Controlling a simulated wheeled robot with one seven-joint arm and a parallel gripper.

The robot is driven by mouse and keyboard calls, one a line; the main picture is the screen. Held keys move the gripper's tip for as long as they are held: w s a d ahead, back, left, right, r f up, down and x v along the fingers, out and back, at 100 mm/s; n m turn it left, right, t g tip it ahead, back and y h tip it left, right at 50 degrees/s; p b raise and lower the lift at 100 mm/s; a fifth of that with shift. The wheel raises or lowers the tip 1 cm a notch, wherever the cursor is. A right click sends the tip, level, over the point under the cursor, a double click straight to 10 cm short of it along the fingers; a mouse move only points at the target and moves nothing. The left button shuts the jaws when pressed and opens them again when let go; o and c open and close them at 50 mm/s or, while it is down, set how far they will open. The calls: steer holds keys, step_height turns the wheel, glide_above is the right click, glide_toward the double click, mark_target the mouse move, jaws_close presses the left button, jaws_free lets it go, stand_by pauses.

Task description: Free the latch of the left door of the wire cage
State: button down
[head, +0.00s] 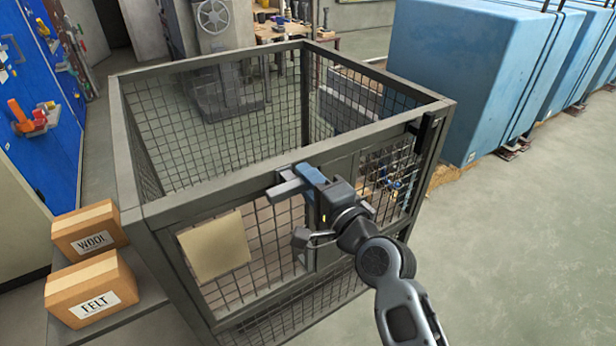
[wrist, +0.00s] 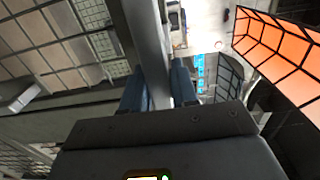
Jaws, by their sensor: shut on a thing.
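The wire cage (head: 190,203) stands open-topped in the middle of the head view. Its left door (head: 270,230) is a mesh panel in a grey frame, with a tan sheet on it, and looks closed. My gripper (head: 298,180) is at the top right corner of this door. Its blue fingers are shut on a grey latch piece (head: 282,191). In the wrist view, a grey bar (wrist: 146,40) runs between the two blue fingertips (wrist: 160,85). My gripper and wrist hide part of the latch and the door's right edge.
A grey handle (head: 302,238) sits just below my gripper; a grey handle-like part (wrist: 20,95) also shows in the wrist view. Boxes marked WOOL (head: 88,230) and FELT (head: 90,288) stand left. Blue covered blocks (head: 465,75) stand behind right. The floor at right is clear.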

steer(key=shift+f, duration=0.15)
steer(key=c, duration=1)
jaws_free()
steer(key=shift+o, duration=0.2)
steer(key=v, duration=0.8)
steer(key=shift+b, duration=0.4)
steer(key=shift+w, duration=0.1)
